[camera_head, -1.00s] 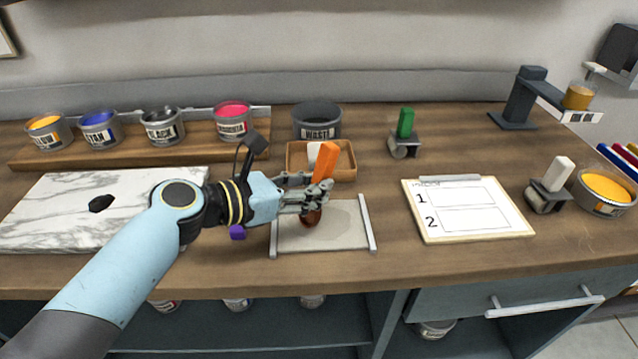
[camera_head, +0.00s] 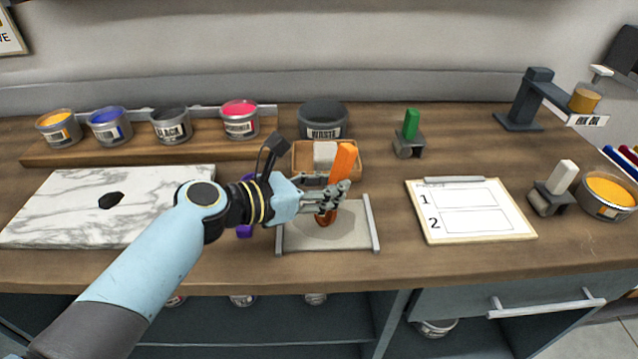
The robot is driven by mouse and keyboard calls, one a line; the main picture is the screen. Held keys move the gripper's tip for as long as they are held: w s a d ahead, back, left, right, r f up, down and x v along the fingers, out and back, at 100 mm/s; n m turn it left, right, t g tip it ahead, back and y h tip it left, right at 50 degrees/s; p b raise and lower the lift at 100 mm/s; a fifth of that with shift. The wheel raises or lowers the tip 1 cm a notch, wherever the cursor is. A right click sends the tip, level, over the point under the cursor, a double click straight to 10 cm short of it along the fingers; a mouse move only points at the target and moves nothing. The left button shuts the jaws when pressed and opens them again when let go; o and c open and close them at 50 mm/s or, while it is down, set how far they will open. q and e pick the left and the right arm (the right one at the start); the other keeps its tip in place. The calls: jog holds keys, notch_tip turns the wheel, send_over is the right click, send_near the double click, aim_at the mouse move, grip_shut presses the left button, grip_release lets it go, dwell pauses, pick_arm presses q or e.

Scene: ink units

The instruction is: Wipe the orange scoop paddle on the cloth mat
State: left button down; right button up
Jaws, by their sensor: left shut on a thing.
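My left gripper (camera_head: 334,200) is shut on the orange scoop paddle (camera_head: 343,162). The paddle stands steeply, with its orange handle up and its reddish-brown end (camera_head: 325,219) down at the cloth mat (camera_head: 352,236). Whether that end touches the mat I cannot tell. The mat is pale grey with a rail at each side and a darker damp-looking patch in its middle. My fingers hide the middle of the paddle. My right gripper is not in view.
A wooden tray (camera_head: 298,160) with a pale block and the dark waste tub (camera_head: 322,120) stand behind the mat. A marble slab (camera_head: 60,215) lies left, and a purple object (camera_head: 245,229) sits beside my wrist. A clipboard (camera_head: 470,235) lies right.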

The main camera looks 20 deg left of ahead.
pick_arm(q)
jog(key=shift+w+d+f, duration=0.1)
jog(key=shift+w+d, duration=0.05)
jog(key=shift+d, duration=0.35)
jog(key=shift+w+d, duration=0.15)
jog(key=shift+d, duration=0.3)
jog(key=shift+w+d+r+p, duration=0.2)
jog(key=shift+w+d+p, duration=0.1)
jog(key=shift+d+p, duration=0.35)
notch_tip(320, 180, up, 6)
jog(key=p, duration=0.6)
jog(key=shift+f, duration=0.1)
